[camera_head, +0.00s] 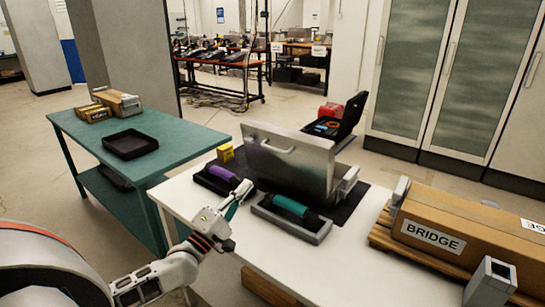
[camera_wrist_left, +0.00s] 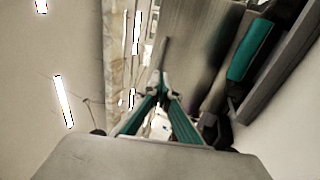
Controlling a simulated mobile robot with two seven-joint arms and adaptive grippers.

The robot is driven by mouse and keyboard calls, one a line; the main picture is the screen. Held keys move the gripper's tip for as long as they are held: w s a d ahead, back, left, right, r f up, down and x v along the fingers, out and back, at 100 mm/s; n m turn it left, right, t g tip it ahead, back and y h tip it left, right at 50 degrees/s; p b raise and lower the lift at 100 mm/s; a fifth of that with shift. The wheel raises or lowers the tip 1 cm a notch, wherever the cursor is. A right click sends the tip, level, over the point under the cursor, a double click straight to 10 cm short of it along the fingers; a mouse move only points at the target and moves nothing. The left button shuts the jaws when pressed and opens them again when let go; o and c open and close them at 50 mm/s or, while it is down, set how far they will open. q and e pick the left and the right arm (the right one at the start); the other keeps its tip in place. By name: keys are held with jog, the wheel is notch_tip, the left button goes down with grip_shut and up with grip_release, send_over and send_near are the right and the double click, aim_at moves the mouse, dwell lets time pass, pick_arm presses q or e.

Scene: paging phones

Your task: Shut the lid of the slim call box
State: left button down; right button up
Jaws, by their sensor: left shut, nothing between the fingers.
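The slim call box seems to be the grey metal unit on the white table, with its broad lid (camera_head: 288,160) standing raised and a handle on its face. The lid also shows as a metal panel in the left wrist view (camera_wrist_left: 190,50). A teal handset (camera_head: 290,206) lies in a grey cradle (camera_head: 318,238) in front of the lid; it also shows in the wrist view (camera_wrist_left: 250,45). My left gripper (camera_head: 246,188) is shut and empty, left of the teal handset and close to the purple handset (camera_head: 222,173). Contact is unclear. My right gripper is not in view.
A long cardboard box (camera_head: 460,220) marked BRIDGE lies on the right of the white table (camera_head: 345,270). A small yellow box (camera_head: 225,152) stands behind the purple handset. A green table (camera_head: 185,140) at left holds a black tray (camera_head: 130,144). The white table's front is clear.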

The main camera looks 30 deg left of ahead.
pick_arm(q)
send_near(276, 151)
jog(key=x, duration=0.6)
jog(key=shift+w+p, duration=0.4)
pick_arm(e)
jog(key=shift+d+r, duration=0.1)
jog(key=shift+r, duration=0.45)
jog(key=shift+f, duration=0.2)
pick_arm(q)
jog(key=shift+r, duration=0.15)
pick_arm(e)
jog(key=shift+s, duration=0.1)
